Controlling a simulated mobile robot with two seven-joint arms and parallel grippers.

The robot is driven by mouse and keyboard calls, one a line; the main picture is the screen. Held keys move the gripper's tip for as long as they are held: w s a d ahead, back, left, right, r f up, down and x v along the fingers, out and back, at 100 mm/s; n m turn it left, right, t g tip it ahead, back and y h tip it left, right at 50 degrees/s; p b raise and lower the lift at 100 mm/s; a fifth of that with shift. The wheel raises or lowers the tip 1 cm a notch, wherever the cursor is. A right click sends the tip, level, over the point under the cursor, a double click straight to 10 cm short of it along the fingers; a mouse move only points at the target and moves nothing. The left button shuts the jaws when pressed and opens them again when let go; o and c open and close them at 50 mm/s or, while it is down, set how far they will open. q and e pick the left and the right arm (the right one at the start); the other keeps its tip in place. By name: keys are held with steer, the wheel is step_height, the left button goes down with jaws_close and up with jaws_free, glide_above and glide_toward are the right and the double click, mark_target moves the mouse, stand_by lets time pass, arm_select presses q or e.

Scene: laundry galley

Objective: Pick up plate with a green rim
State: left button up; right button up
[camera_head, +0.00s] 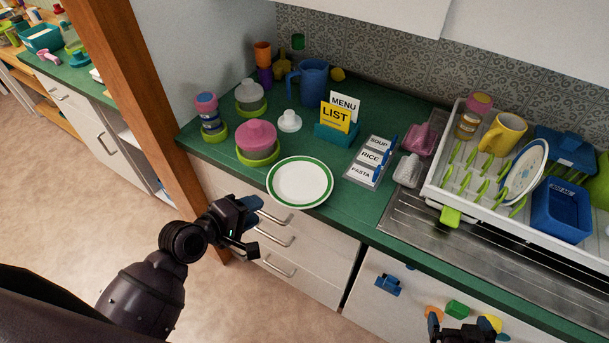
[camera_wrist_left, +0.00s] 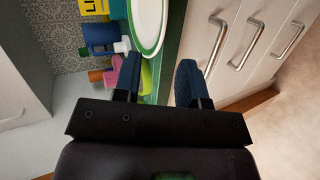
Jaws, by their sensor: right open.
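The white plate with a green rim (camera_head: 300,182) lies flat at the front edge of the green counter in the head view. Part of it shows at the top of the left wrist view (camera_wrist_left: 149,22). My left gripper (camera_head: 254,226) is in front of the drawers, to the lower left of the plate and apart from it. Its two blue-tipped fingers are spread and empty in the left wrist view (camera_wrist_left: 158,78). My right gripper (camera_head: 465,328) is only partly visible at the bottom edge of the head view, open, well to the right of the plate.
Pink and green dishes (camera_head: 256,142) stand close behind the plate's left side. A label board (camera_head: 371,162) lies to its right, and a yellow LIST sign (camera_head: 335,117) stands behind. A white dish rack (camera_head: 433,190) is at the right. Drawer handles (camera_head: 279,238) stick out below the counter.

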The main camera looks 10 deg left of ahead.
mark_target(278, 198)
arm_select(q)
steer(key=shift+p+x, duration=0.3)
steer(key=shift+x, duration=4.2)
steer(key=shift+a+f, duration=0.1)
steer(key=shift+a, duration=0.05)
steer(key=shift+c, duration=0.4)
jaws_close()
